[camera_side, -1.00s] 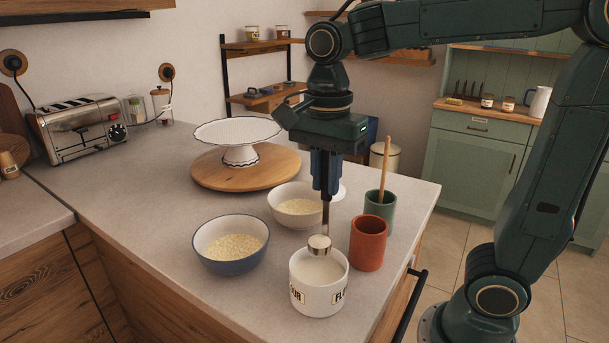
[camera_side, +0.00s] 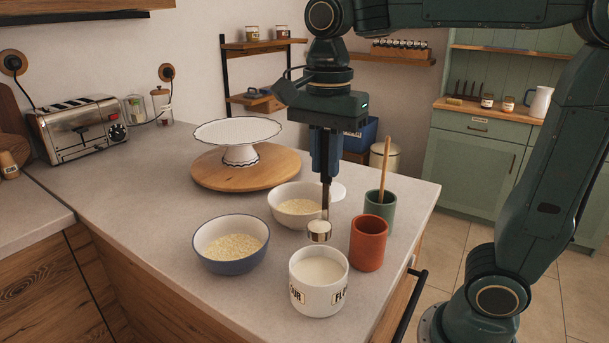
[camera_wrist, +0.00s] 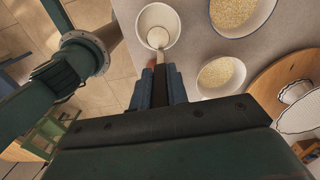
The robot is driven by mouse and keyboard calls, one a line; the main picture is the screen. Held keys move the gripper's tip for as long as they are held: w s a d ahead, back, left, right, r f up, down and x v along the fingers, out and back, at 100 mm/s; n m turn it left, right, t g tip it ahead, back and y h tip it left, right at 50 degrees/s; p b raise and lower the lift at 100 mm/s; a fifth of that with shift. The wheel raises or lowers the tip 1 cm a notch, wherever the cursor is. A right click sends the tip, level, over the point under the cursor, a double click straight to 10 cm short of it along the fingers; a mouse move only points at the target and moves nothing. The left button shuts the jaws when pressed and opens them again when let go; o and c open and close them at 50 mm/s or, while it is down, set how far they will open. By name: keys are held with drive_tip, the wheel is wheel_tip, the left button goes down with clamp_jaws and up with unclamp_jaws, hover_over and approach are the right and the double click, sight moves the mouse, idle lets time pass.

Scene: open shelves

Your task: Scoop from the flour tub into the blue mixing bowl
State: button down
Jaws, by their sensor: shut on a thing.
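The flour tub (camera_side: 318,296) is a white labelled pot with white flour in it, at the front of the counter. My gripper (camera_side: 326,182) is shut on a scoop (camera_side: 320,231) with a metal cup and dark handle, held upright above the tub's rear rim. White shows in the cup, seemingly flour. The blue mixing bowl (camera_side: 231,263) stands left of the tub and holds pale grainy stuff. In the wrist view the scoop (camera_wrist: 158,38) shows over the tub (camera_wrist: 173,18), and the blue bowl (camera_wrist: 271,13) is at upper right.
A white bowl (camera_side: 285,214) with similar contents stands behind the scoop. A terracotta cup (camera_side: 369,245) and a green cup (camera_side: 385,221) with a wooden stick stand close on the right. A cake stand (camera_side: 240,153) on a round board is further back. The counter's left front is clear.

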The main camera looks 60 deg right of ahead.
drive_tip(key=w+a+n, duration=0.2)
drive_tip(key=w+n, duration=0.8)
drive_tip(key=n, duration=0.7)
drive_tip(key=w+a+n, duration=0.2)
drive_tip(key=w+n, duration=0.8)
drive_tip(key=n, duration=0.8)
drive_tip(key=shift+w+a+r, duration=0.15)
drive_tip(key=shift+a+r, duration=0.15)
drive_tip(key=shift+a, duration=0.05)
drive_tip(key=shift+f, duration=0.15)
